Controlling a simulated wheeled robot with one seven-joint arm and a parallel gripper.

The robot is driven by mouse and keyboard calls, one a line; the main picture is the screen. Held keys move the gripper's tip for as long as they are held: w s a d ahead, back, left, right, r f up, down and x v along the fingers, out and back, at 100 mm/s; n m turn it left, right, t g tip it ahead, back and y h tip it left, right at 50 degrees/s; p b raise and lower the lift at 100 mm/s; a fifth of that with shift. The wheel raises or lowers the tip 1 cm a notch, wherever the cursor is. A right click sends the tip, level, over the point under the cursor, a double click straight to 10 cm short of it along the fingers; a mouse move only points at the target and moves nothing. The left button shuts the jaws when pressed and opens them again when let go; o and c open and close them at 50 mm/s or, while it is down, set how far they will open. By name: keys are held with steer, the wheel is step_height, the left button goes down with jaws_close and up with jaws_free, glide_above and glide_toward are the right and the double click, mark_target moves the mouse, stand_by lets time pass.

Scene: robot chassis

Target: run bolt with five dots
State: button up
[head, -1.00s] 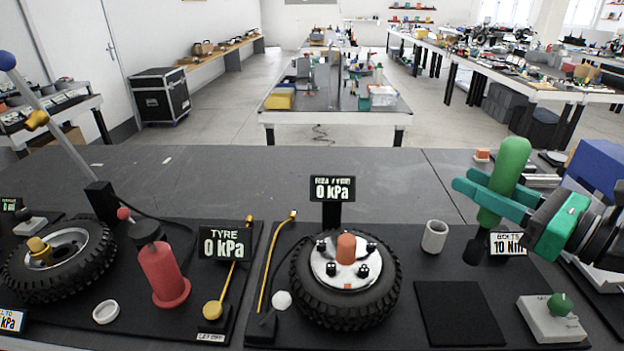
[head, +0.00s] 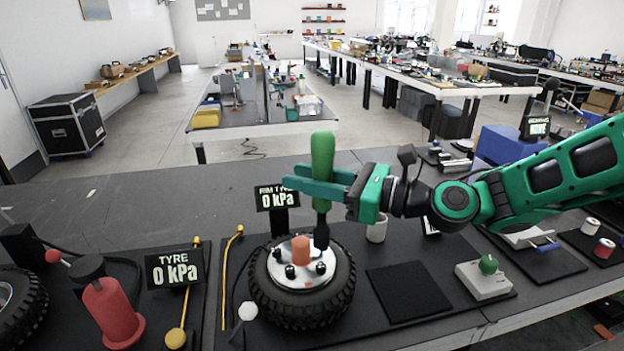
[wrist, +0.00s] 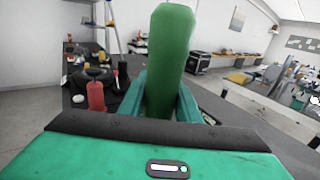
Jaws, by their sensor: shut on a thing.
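My gripper (head: 300,179) is shut on a green-handled tool (head: 323,157), held upright with its dark socket end down. In the wrist view the green handle (wrist: 168,60) stands between my fingers. The socket end (head: 321,237) is at the right back edge of the wheel's (head: 335,290) silver hub (head: 302,281). Whether it touches a bolt cannot be told. Several dark bolts (head: 290,271) stand on the hub around an orange centre post (head: 301,250). Any dots on them are too small to read.
A "RIM TYRE 0 kPa" display (head: 276,198) stands behind the wheel. A pale cup (head: 377,230) is right of it, partly behind my gripper. A bare dark pad (head: 408,291) and a box with a green knob (head: 485,279) lie to the right. A red pump (head: 110,314) stands left.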

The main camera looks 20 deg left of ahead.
stand_by(0.3)
steer(key=shift+s+f, duration=0.1)
steer(key=shift+f, duration=2.6)
steer(key=shift+d+f, duration=0.1)
steer(key=shift+f, duration=0.2)
steer(key=shift+r, duration=2.85)
